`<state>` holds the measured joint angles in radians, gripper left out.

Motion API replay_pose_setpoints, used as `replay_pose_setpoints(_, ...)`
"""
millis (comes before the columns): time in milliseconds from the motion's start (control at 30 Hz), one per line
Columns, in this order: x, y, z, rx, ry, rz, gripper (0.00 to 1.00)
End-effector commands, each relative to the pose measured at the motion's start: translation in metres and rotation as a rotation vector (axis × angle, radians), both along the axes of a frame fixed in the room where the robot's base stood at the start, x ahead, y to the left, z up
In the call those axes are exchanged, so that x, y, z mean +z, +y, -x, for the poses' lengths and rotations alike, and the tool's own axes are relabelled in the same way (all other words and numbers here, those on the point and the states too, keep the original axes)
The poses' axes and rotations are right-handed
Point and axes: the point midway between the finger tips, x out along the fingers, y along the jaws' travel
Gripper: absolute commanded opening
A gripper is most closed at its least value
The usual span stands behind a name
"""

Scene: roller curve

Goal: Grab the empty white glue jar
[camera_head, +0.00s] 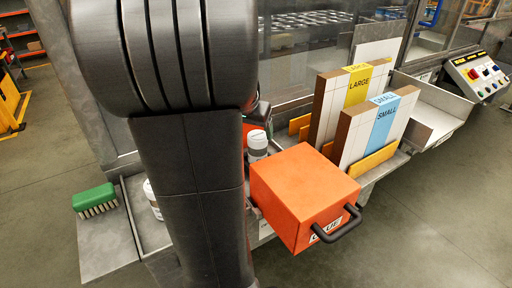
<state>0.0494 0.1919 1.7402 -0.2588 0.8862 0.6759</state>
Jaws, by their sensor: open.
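A white jar (257,141) with a pale lid stands behind the orange box, just right of my arm; its lower part is hidden. Another white container (152,199) shows as a sliver at the left edge of my arm, in or beside a grey metal tray; most of it is hidden. I cannot tell which of the two is the empty glue jar. My dark arm fills the middle of the view, and my gripper does not show.
An orange box (300,190) with a black handle and a partly hidden label stands right of my arm. A green brush (95,199) lies on the left ledge. Upright boards marked LARGE (357,88) and SMALL (385,118) stand behind right. A control panel (476,75) is far right.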

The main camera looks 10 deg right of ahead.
Motion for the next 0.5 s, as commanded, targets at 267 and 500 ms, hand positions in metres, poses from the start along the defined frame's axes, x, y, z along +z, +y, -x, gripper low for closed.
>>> replay_pose_setpoints(267,-0.030,-0.007,-0.010,-0.001,0.001,0.000,0.77)
replay_pose_setpoints(500,-0.056,-0.015,-0.014,-0.002,0.003,0.000,0.77)
